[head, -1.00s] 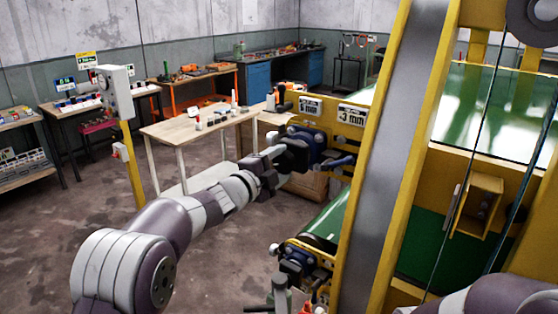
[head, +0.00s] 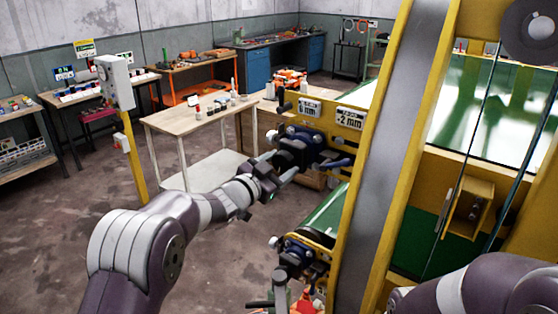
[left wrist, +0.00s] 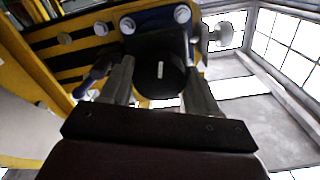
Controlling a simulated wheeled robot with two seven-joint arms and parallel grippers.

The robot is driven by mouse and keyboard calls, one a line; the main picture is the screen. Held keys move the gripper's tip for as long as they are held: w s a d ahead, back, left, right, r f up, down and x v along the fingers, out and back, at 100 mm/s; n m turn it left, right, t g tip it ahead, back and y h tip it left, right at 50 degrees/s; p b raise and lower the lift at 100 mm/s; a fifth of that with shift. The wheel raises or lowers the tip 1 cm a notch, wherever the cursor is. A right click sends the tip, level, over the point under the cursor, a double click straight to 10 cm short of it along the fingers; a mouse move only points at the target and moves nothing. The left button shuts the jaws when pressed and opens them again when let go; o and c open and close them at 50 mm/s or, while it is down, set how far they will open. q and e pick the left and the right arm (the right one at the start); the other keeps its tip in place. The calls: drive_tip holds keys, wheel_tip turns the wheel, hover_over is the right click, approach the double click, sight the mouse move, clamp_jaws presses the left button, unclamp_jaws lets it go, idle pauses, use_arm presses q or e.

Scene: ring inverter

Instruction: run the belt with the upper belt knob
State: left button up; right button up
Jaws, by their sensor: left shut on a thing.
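The upper belt knob is a black round knob on a blue bracket at the machine's side. It shows in the head view (head: 290,157), partly behind my left gripper (head: 280,172), and in the left wrist view (left wrist: 160,76). My left gripper's two grey fingers (left wrist: 157,85) stand on either side of the knob, shut on it. The green belt (head: 326,214) runs below the bracket, behind the yellow frame. Two small signs above the knob appear to read 6 mm (head: 309,108) and -2 mm (head: 351,118). My right gripper is out of view.
A similar lower unit with a dark knob (head: 292,262) sits at the belt's lower end. A sloping yellow-edged beam (head: 395,150) stands right of the signs. A wooden table (head: 195,122) and a control box on a yellow post (head: 114,80) stand behind. Floor left of my arm is clear.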

use_arm(q)
drive_tip(key=n+p, duration=0.3)
drive_tip(key=n, duration=0.3)
drive_tip(key=shift+r+n, duration=0.1)
drive_tip(key=shift+n, duration=0.2)
drive_tip(key=n+p, duration=0.2)
drive_tip(key=n, duration=0.2)
drive_tip(key=shift+s+d, duration=0.1)
drive_tip(key=shift+n+p, duration=0.45)
drive_tip(key=shift+n, duration=0.55)
drive_tip(key=o, duration=1.1)
drive_tip(key=shift+c, duration=0.2)
